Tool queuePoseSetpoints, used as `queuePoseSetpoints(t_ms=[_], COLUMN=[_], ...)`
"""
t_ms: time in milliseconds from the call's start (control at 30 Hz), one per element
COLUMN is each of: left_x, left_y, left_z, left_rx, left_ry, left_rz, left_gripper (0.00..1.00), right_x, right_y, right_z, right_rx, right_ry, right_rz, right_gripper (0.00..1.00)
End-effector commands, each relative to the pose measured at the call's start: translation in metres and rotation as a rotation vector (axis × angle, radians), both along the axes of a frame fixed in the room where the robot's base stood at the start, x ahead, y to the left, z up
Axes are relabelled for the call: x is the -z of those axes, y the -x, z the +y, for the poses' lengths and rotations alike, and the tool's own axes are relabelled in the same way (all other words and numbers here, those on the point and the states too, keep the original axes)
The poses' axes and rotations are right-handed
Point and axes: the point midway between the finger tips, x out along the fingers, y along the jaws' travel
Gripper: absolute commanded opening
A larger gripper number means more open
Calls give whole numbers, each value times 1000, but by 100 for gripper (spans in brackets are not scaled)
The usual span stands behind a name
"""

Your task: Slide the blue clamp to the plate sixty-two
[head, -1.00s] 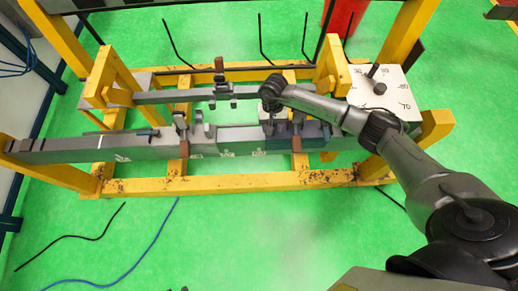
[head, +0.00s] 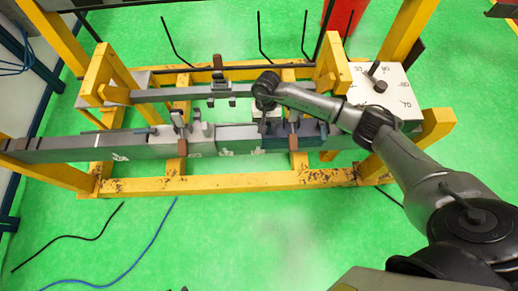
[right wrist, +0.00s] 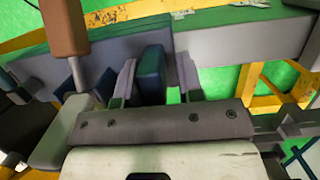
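The blue clamp (head: 300,134) sits on the long grey bar, right of its middle, with a brown-handled upright on it. In the right wrist view its dark blue body (right wrist: 110,48) spans the bar. My right gripper (right wrist: 155,74) is just above the clamp, its two fingers on either side of a raised blue fin (right wrist: 151,72). A gap shows between the fin and the right finger, so it looks open. Several small pale number plates (head: 227,153) lie along the bar's front; I cannot read which is sixty-two. My left gripper is not in view.
A second clamp-like fixture (head: 181,125) stands left on the grey bar (head: 65,150). A rear bar (head: 165,96) carries another upright (head: 218,75). The yellow frame (head: 225,181) surrounds both. A white dial block (head: 393,78) stands at the right. The front floor is mostly clear.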

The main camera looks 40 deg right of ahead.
Motion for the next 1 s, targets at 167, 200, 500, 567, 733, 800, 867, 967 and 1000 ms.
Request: queuePoseSetpoints(t_ms=[167, 200, 500, 567, 733, 800, 867, 967, 1000], left_x=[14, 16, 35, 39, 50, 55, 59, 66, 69], left_y=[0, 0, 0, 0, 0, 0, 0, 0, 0], left_z=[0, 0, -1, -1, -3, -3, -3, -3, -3], left_rx=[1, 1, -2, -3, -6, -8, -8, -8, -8], left_ry=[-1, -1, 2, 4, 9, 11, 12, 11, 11], left_rz=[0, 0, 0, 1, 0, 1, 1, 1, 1], left_gripper=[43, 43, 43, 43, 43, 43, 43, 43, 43], right_x=[3, 3, 3, 3, 3, 3, 3, 3, 3], right_y=[-11, -13, -29, -32, -41, -44, -47, -53, -55], right_z=[18, 21, 45, 49, 63, 69, 74, 81, 85], right_rx=[-3, -3, -2, -2, -2, -2, -3, -3, -2], right_ry=[-5, -6, -5, -5, -5, -5, -6, -5, -5], right_rz=[-5, -6, -5, -5, -5, -5, -4, -5, -5], right_gripper=[30, 30, 30, 30, 30, 30, 30, 30, 30])
